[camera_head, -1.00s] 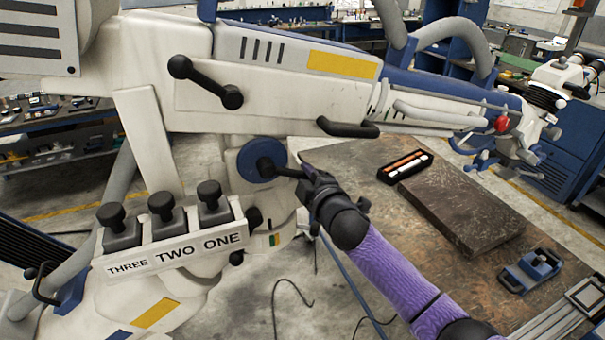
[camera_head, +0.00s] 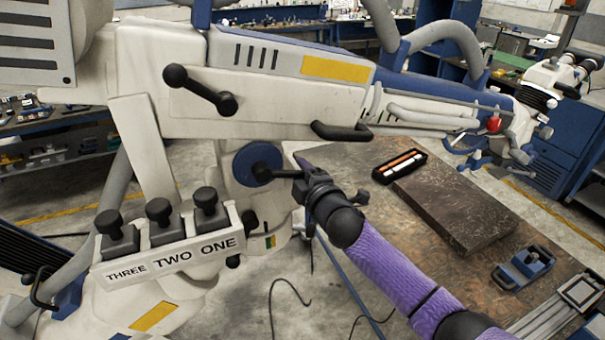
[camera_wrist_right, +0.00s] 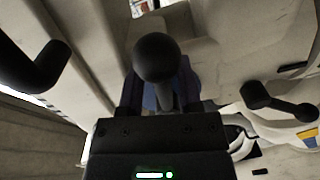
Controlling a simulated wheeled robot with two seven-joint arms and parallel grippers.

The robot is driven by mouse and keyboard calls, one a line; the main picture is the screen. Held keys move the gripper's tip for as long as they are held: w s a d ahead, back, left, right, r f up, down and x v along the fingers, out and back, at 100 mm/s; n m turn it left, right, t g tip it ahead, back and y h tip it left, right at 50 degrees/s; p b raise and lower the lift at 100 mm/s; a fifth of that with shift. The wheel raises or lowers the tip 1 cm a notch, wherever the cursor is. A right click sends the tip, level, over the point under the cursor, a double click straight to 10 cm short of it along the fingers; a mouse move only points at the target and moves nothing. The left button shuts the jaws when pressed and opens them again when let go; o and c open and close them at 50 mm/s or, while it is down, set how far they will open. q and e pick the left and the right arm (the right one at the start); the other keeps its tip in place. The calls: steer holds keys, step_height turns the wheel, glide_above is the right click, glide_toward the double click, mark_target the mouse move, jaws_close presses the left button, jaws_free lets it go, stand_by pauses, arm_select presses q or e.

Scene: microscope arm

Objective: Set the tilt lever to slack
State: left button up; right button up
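A black lever with a round knob sits on a blue disc (camera_head: 257,164) on the white microscope stand; it looks like the tilt lever, though it bears no readable label. In the right wrist view its ball knob (camera_wrist_right: 155,57) points toward the camera. My right gripper (camera_head: 304,174) is at this lever from the right in the head view. In the right wrist view its dark fingers (camera_wrist_right: 160,95) stand apart on either side of the lever's shaft, with blue showing between. Contact cannot be made out. My left gripper is not in view.
Another black two-knobbed lever (camera_head: 200,90) and a black grab handle (camera_head: 341,132) are on the microscope arm above. Three black knobs stand over the label panel (camera_head: 172,262) at lower left. A workbench (camera_head: 360,157) with a dark slab (camera_head: 455,205) is at right.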

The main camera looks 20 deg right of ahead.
steer(key=shift+o, duration=0.7)
steer(key=shift+s, duration=0.3)
steer(key=s+b, duration=0.1)
steer(key=s, duration=0.8)
steer(key=shift+s+d+r, duration=0.15)
steer(key=shift+d+r, duration=0.05)
steer(key=shift+d, duration=0.1)
